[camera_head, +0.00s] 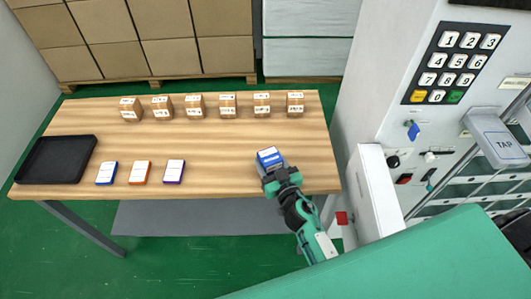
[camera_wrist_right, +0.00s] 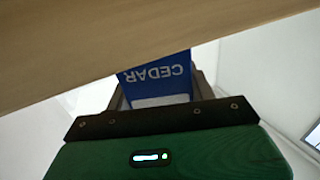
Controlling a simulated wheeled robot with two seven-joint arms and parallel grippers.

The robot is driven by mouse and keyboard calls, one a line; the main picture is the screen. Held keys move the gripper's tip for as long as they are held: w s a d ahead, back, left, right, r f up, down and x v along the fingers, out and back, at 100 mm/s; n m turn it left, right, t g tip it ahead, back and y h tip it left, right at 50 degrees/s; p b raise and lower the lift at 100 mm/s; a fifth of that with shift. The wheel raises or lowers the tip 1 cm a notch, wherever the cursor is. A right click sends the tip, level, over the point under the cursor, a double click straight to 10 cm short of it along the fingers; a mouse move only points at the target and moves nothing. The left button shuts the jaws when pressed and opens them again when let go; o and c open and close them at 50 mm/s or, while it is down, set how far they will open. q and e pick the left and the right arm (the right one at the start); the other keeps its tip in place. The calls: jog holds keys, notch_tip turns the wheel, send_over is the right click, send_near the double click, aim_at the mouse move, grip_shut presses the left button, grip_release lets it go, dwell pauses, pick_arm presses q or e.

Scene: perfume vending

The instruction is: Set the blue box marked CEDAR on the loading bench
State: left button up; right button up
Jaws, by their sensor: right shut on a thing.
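The blue box marked CEDAR (camera_head: 270,157) is at the right part of the wooden loading bench (camera_head: 215,145), close to its front edge. In the right wrist view the box (camera_wrist_right: 156,76) shows its CEDAR lettering upside down between the fingers. My right gripper (camera_head: 275,170) is shut on the box. The bench edge (camera_wrist_right: 120,50) crosses in front of the box in the wrist view and hides part of it. I cannot tell whether the box touches the bench top. My left gripper is not in view.
Several small brown cartons (camera_head: 228,105) stand along the back of the bench. Blue, orange and purple cards (camera_head: 139,172) lie at the front left, beside a black tray (camera_head: 57,160). A white machine with a keypad (camera_head: 455,62) stands at the right. The bench middle is clear.

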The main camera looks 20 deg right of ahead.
jog(key=w, duration=0.3)
jog(key=shift+w+a, duration=0.2)
jog(key=shift+w, duration=0.05)
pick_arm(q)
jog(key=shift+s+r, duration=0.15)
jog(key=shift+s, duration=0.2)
pick_arm(e)
jog(key=shift+f, duration=0.1)
jog(key=shift+s, duration=0.1)
jog(key=o, duration=0.6)
jog(key=shift+f, duration=0.2)
jog(key=o, duration=0.4)
jog(key=shift+r, duration=0.1)
jog(key=shift+o, duration=0.2)
